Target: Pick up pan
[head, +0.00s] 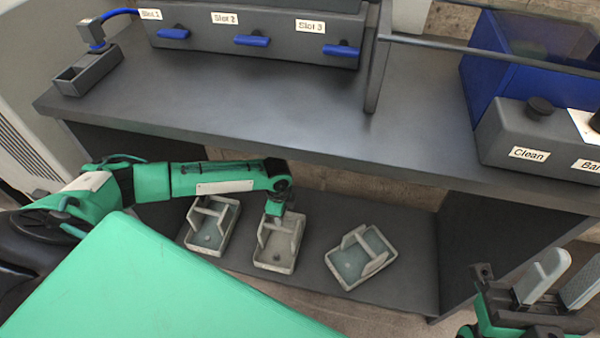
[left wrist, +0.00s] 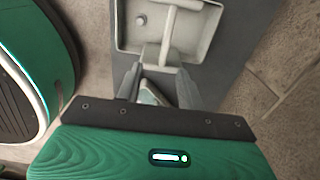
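Three small grey pans with upright dividers rest on the lower shelf: a left pan (head: 213,226), a middle pan (head: 277,250) and a right pan (head: 362,257), which is turned askew. My left gripper (head: 277,208) is at the far end of the middle pan, partly hidden by its own wrist. In the left wrist view a pan (left wrist: 206,42) lies just ahead of the left gripper's (left wrist: 160,70) two separated fingers. A small pale piece shows between them; I cannot tell what it is. My right gripper (head: 568,270) is open and empty at the lower right.
The bench top (head: 270,115) overhangs the lower shelf (head: 412,235). On it stand the slot unit (head: 270,30), a small grey tray (head: 88,72), a blue bin (head: 520,65) and a grey box labelled Clean (head: 500,140). The middle of the bench top is clear.

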